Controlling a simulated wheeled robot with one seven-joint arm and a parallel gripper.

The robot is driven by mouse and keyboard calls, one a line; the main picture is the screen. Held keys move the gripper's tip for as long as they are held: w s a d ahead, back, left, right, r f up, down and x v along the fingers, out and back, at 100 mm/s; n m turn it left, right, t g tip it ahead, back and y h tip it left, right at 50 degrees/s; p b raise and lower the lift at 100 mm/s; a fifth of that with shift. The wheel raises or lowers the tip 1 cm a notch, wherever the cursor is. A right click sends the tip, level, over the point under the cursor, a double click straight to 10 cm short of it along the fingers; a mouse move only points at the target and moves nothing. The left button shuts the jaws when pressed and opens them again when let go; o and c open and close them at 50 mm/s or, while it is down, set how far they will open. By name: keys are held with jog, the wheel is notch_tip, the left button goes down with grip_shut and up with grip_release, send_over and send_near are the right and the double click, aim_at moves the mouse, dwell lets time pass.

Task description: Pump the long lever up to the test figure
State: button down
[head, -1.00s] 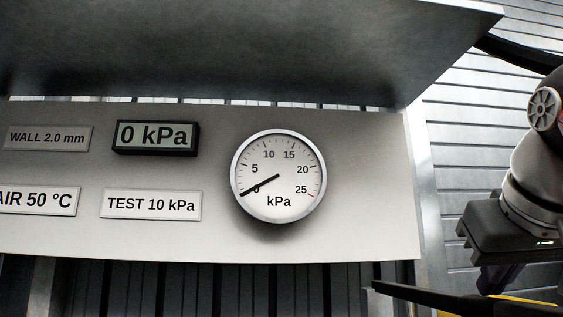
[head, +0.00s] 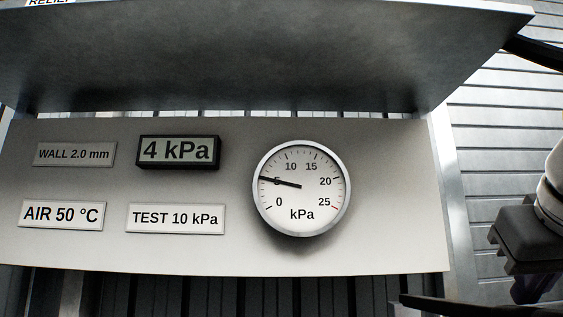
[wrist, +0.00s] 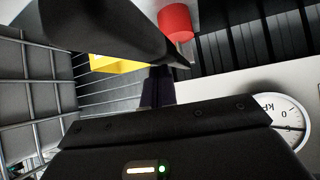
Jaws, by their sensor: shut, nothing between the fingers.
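The long lever is probably the black bar (head: 485,306) at the lower right edge of the head view; a black bar (wrist: 105,30) also crosses the top of the wrist view. My gripper (head: 530,292) is at the right edge of the head view, just above that bar. Its dark fingers (wrist: 158,88) are shut with nothing between them, close to the bar; contact is unclear. The digital display (head: 178,151) reads 4 kPa. The round gauge (head: 302,205) has its needle close to 5. The test plate (head: 176,218) reads TEST 10 kPa.
A pale panel (head: 400,240) carries the gauge, an AIR 50 °C plate (head: 62,214) and a WALL 2.0 mm plate (head: 74,154). A grey metal hood (head: 250,60) overhangs it. The wrist view shows a red cylinder (wrist: 175,20), a yellow part (wrist: 115,64) and a wire rack (wrist: 35,95).

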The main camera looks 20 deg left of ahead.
jog(key=shift+s+r+p, duration=0.1)
jog(key=shift+r+p, duration=3.05)
jog(key=shift+r, duration=0.2)
jog(key=c, duration=2.1)
grip_release()
jog(key=shift+s+r, duration=0.2)
jog(key=shift+r, duration=0.05)
jog(key=s+r+m+h, duration=0.1)
jog(key=s+r, duration=0.5)
jog(key=s, duration=0.1)
jog(key=shift+s+f+b+x, duration=0.15)
jog(key=shift+b+x, duration=0.15)
jog(key=shift+x, duration=2.2)
jog(key=shift+s+f+b+x, duration=0.1)
jog(key=shift+b+x, duration=0.15)
jog(key=shift+x, duration=2.25)
grip_shut()
